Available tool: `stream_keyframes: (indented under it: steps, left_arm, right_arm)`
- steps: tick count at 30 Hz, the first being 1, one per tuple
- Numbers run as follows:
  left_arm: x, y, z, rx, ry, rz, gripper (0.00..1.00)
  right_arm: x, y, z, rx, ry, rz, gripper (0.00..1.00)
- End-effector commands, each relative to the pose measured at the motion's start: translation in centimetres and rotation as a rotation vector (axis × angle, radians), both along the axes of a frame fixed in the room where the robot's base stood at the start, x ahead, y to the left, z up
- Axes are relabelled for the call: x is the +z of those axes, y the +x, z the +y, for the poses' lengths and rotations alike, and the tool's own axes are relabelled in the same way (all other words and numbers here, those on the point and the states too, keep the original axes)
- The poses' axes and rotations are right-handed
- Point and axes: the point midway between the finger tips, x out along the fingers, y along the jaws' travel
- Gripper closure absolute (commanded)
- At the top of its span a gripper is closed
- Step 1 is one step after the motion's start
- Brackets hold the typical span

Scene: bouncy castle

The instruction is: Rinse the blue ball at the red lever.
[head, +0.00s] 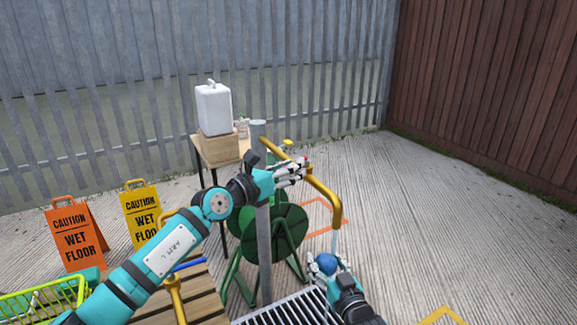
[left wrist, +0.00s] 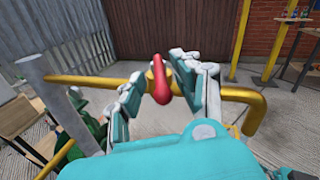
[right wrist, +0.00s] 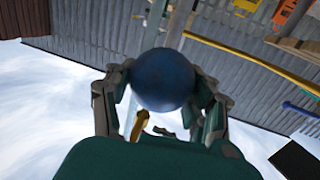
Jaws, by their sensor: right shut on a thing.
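The blue ball (head: 327,263) is held between the fingers of my right gripper (head: 325,268), below the downturned end of the yellow pipe (head: 325,195). In the right wrist view the ball (right wrist: 162,79) sits between both fingers. A thin pale streak, looking like water, runs down from the pipe end by the ball; whether it touches the ball is unclear. My left gripper (head: 289,173) is at the pipe's upper part. In the left wrist view its fingers stand apart on either side of the red lever (left wrist: 160,82), with a gap visible.
A grey post (head: 264,240) and green hose reel (head: 285,228) stand behind my arms. A metal drain grate (head: 290,309) lies below. Wet floor signs (head: 76,235), a slatted wooden top (head: 200,297) and a lime basket (head: 40,303) are left. Open concrete lies right.

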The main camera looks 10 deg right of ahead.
Motion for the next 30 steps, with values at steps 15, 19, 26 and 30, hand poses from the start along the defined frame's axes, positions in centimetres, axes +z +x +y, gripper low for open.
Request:
stream_keyframes:
  steps: [15,19,26,30]
  left_arm:
    - [0.2,-2.2,3.5,0.006,-0.003,-0.006,0.66]
    - [0.2,-4.0,5.7,0.004,-0.004,-0.005,0.66]
    - [0.2,-6.4,8.7,0.003,-0.003,-0.004,0.66]
    - [0.3,-7.1,9.6,0.003,-0.004,-0.003,0.66]
  right_arm:
    - [0.0,0.0,0.0,0.000,0.000,0.000,0.69]
    - [0.0,0.0,0.0,0.000,0.000,0.000,0.69]
    - [0.0,0.0,0.0,0.000,0.000,0.000,0.69]
    - [0.0,0.0,0.0,0.000,0.000,0.000,0.69]
